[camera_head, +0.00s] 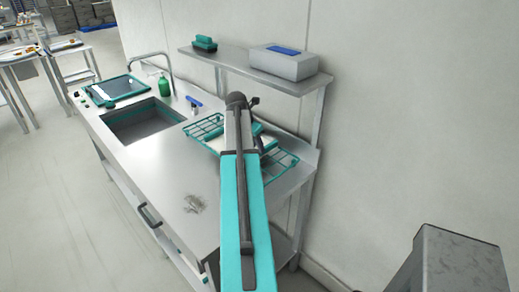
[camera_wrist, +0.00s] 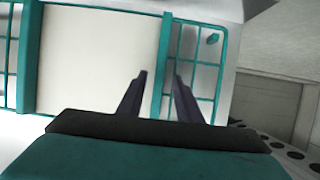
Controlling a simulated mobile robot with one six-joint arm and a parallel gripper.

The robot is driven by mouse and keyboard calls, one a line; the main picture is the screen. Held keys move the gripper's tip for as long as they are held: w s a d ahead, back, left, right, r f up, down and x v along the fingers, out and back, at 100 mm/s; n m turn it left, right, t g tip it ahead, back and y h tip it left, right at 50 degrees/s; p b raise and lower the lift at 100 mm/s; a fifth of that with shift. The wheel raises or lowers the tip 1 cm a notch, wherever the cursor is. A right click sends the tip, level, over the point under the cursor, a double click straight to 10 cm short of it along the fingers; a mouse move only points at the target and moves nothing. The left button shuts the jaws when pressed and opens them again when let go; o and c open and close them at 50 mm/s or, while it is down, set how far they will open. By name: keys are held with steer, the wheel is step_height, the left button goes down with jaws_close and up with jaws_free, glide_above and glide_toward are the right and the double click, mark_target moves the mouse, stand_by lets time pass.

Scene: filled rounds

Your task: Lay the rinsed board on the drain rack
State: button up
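The board (camera_wrist: 95,55) is off-white with teal bands along two edges. It lies on the teal wire drain rack (camera_wrist: 203,72), with the rack's wires showing on both sides in the wrist view. In the head view the drain rack (camera_head: 284,166) stands on the steel counter, and my arm covers most of the board. My gripper (camera_wrist: 162,76) is at the board's right edge in the wrist view. Its two dark fingers are apart, one on each side of the teal edge band, with small gaps. The fingertips are hidden in the head view.
The sink (camera_head: 145,120) is left of the rack, with a teal-framed tray (camera_head: 118,88) and green bottle (camera_head: 164,86) behind. A wall shelf (camera_head: 235,62) above holds a grey box (camera_head: 284,62) and a green brush (camera_head: 204,44).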

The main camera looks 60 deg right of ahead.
steer(key=shift+b+v, duration=0.6)
steer(key=shift+v, duration=1.55)
